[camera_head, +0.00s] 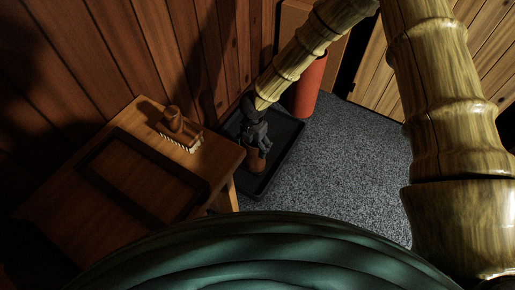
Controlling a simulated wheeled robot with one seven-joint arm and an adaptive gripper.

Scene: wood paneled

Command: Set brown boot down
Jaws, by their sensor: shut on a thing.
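The brown boot (257,160) is below my dark gripper (258,149), over or in a black tray (278,165) on the floor. My gripper is shut on the boot and hides its upper part. I cannot tell whether the boot touches the tray's bottom. The boot and gripper are in shadow, so the boot's exact tilt is unclear.
A wooden table (219,166) stands left of the tray, bearing a brown brush-like object (180,127) with pale bristles and a dark rectangular outline. A red cylinder (309,88) stands behind the tray. Grey carpet (345,160) is clear to the right. Plank walls enclose the corner.

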